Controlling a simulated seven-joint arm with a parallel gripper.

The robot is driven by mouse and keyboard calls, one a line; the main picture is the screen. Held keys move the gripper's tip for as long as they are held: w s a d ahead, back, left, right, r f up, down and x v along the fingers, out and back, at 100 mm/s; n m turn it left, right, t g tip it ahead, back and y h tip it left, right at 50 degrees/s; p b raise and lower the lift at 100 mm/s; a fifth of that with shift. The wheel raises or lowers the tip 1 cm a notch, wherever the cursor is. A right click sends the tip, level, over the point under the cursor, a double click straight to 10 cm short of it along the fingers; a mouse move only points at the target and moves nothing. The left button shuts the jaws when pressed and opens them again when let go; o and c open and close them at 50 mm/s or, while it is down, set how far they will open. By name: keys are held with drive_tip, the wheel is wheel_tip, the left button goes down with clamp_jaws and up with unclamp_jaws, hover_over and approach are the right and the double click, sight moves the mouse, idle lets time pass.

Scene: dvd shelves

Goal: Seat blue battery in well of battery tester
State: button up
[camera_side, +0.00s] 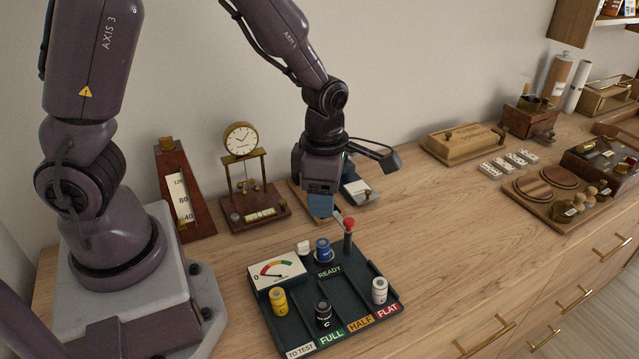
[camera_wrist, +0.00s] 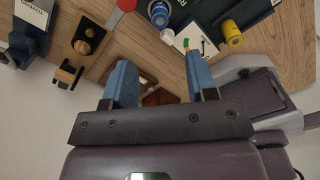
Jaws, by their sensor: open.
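The battery tester (camera_side: 355,325) is a dark tray with a gauge (camera_side: 277,270), a red-knobbed lever (camera_side: 349,226) and lanes marked TO TEST, FULL, HALF and FLAT. The blue battery (camera_side: 323,250) stands upright at its back, behind the READY label; I cannot tell how deep it sits. It also shows at the top of the wrist view (camera_wrist: 158,13). My gripper (camera_side: 324,208) is above and behind the tester, apart from the blue battery. Its blue fingers are open and empty in the wrist view (camera_wrist: 162,82).
A yellow battery (camera_side: 279,301), a black battery (camera_side: 323,313) and a white battery (camera_side: 379,290) stand in the tray. A clock (camera_side: 241,140) and a metronome (camera_side: 184,190) stand behind. The bench right of the tester (camera_side: 450,250) is clear.

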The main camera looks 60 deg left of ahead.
drive_tip(key=s+r+m+t, duration=0.2)
drive_tip(key=s+r+m, duration=0.4)
drive_tip(key=m, duration=0.8)
drive_tip(key=s+r+m+t, duration=0.3)
drive_tip(key=s+r+m, duration=0.2)
drive_tip(key=r+m, duration=0.8)
drive_tip(key=shift+s+a+r+m+t, duration=0.3)
drive_tip(key=shift+s+a+m, duration=0.1)
drive_tip(key=shift+m, duration=0.5)
